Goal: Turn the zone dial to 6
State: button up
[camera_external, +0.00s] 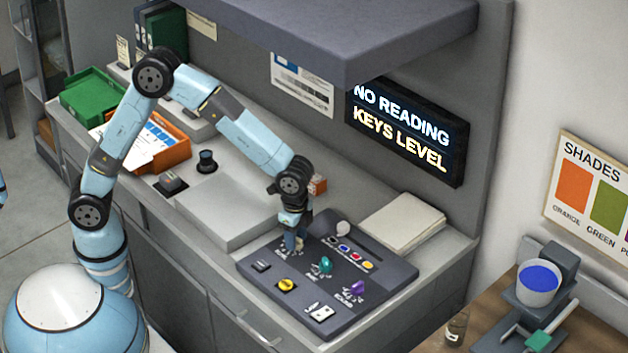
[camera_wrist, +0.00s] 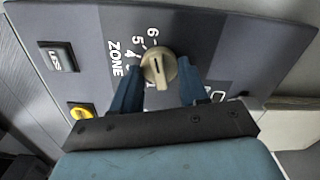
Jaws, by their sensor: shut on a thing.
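The zone dial (camera_wrist: 157,66) is a beige knob with a dark mark on its face, in the middle of the wrist view. The word ZONE and the numbers 4, 5 and 6 (camera_wrist: 151,33) are printed beside it. I cannot tell for sure which number it points at. My gripper (camera_wrist: 158,84) has one blue finger on each side of the dial and is shut on it. In the external view my gripper (camera_external: 294,241) reaches down to the far left part of the dark control panel (camera_external: 272,245) and mostly hides the dial.
The panel also bears a teal knob (camera_external: 325,265), a purple knob (camera_external: 358,287), a yellow knob (camera_external: 287,285), a rocker switch (camera_external: 261,266) and several coloured buttons. A wall display (camera_external: 408,130) reads NO READING, KEYS LEVEL. A paper stack (camera_external: 402,221) lies behind the panel.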

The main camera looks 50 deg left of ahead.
jog(key=shift+w, duration=0.1)
jog(key=o, duration=1)
jog(key=shift+o, duration=0.2)
notch_tip(320, 180, up, 14)
jog(key=shift+f, duration=0.15)
